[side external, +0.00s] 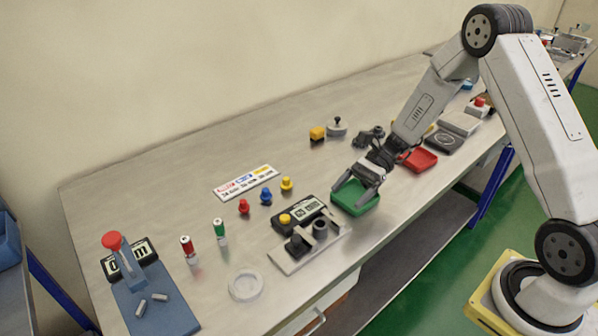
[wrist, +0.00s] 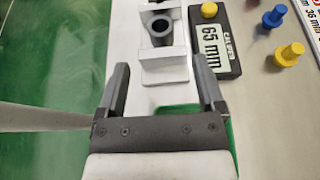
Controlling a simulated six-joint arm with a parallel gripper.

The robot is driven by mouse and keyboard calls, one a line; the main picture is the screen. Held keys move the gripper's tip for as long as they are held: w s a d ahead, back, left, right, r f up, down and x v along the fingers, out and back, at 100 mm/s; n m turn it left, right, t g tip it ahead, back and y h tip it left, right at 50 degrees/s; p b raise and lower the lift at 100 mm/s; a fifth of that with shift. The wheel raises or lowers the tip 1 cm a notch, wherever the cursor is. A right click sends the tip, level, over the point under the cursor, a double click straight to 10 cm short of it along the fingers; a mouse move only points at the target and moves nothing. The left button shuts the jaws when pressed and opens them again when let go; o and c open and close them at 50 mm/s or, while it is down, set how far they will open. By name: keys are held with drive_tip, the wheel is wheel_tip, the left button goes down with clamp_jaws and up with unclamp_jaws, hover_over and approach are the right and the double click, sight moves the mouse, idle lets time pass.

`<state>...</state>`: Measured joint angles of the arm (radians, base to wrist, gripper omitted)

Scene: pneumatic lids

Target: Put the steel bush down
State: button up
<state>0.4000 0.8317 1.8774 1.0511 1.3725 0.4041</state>
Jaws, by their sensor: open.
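A dark grey hollow cylinder, which looks like the steel bush (side external: 320,229), stands on the pale plate of a measuring fixture (side external: 292,262) in the side view. In the wrist view the bush (wrist: 161,44) shows as a ring with a dark hole, near the top of the picture, against a grey block. My gripper (side external: 355,194) is open and empty over the green tray (side external: 352,211), to the right of the bush in the side view. In the wrist view my fingertips (wrist: 160,66) are spread wide, with the bush ahead of them and apart from them.
A black gauge box reading 65 mm (wrist: 213,46) with a yellow button stands beside the fixture. Red, blue and yellow knobs (side external: 266,196) stand behind it. A red tray (side external: 418,160) lies right of the green one. A white ring (side external: 246,285) lies at front left.

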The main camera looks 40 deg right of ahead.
drive_tip(key=shift+v, duration=1.1)
drive_tip(key=shift+s+a+n+g+h, duration=0.3)
drive_tip(key=shift+s+a+n+h, duration=0.1)
drive_tip(key=shift+s+n, duration=0.1)
drive_tip(key=s+n+h, duration=0.1)
drive_tip(key=s+a+n+g+h, duration=0.1)
drive_tip(key=s+n+h, duration=0.2)
drive_tip(key=s+h, duration=0.1)
drive_tip(key=shift+a+r+n+g, duration=0.1)
drive_tip(key=shift+a+n+g, duration=0.2)
drive_tip(key=shift+g, duration=0.1)
drive_tip(key=s+r+n+t+h, duration=0.3)
drive_tip(key=n+h, duration=0.4)
drive_tip(key=n, duration=0.5)
drive_tip(key=shift+s+r+t+h, duration=0.3)
drive_tip(key=shift+s+r+t, duration=0.1)
drive_tip(key=shift+s+t, duration=0.55)
